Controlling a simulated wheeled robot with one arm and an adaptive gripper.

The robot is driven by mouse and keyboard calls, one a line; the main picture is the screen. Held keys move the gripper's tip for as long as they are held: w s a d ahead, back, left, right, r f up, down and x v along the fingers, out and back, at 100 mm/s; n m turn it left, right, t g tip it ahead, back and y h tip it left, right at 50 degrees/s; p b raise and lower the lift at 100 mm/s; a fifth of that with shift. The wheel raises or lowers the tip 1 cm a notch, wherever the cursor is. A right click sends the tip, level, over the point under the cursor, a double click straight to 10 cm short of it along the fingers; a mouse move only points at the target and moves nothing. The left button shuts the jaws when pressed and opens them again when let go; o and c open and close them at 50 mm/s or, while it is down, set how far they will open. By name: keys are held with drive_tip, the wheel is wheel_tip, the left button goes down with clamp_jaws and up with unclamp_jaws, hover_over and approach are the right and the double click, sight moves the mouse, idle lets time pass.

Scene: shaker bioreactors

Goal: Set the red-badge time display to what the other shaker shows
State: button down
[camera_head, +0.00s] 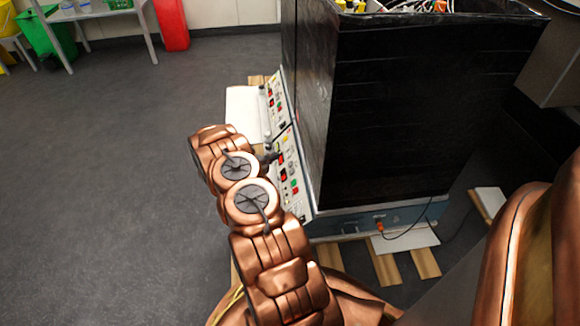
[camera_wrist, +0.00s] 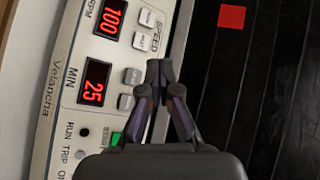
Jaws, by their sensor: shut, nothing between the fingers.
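In the wrist view the time display (camera_wrist: 94,81), marked MIN, reads 25 in red digits. Two grey buttons sit beside it, the upper (camera_wrist: 133,76) and the lower (camera_wrist: 126,101). The red badge (camera_wrist: 232,17) is a square on the black surface to the right. My gripper (camera_wrist: 160,70) is shut and empty, its tips just right of the upper time button; contact cannot be told. In the head view my gripper (camera_head: 269,155) is beside the near control panel (camera_head: 295,190). The other panel (camera_head: 276,101) lies farther back; its digits are too small to read.
The speed display (camera_wrist: 110,18), marked RPM, reads 100, with two grey buttons close by. A green switch (camera_wrist: 116,138) is low on the panel. The tall black shaker housing (camera_head: 400,110) stands right of the panels. Open floor (camera_head: 130,170) lies to the left.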

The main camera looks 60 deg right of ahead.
drive_tip(key=shift+s+d+f+b, duration=0.2)
drive_tip(key=shift+s+d+f, duration=0.4)
drive_tip(key=shift+s+f, duration=0.2)
drive_tip(key=shift+s+d+f+b, duration=0.2)
drive_tip(key=shift+s+d+f, duration=0.4)
drive_tip(key=shift+f, duration=0.25)
drive_tip(key=shift+s, duration=0.1)
idle(0.3)
drive_tip(key=shift+s+d+f+p, duration=0.15)
drive_tip(key=shift+s+f+p, duration=0.1)
drive_tip(key=shift+f+p, duration=0.1)
drive_tip(key=shift+s+d+f, duration=0.2)
drive_tip(key=shift+s+f, duration=0.05)
idle(1.1)
drive_tip(key=shift+w+r, duration=0.1)
drive_tip(key=shift+w+a+r+p, duration=0.4)
drive_tip(key=shift+r+p, duration=0.1)
drive_tip(key=shift+p, duration=0.05)
drive_tip(key=shift+w+a+r+p, duration=0.3)
drive_tip(key=shift+w+a+r, duration=0.3)
drive_tip(key=shift+w+r, duration=0.2)
drive_tip(key=shift+w+a+r+p, duration=0.3)
drive_tip(key=shift+w+a+r, duration=0.3)
drive_tip(key=shift+r, duration=0.25)
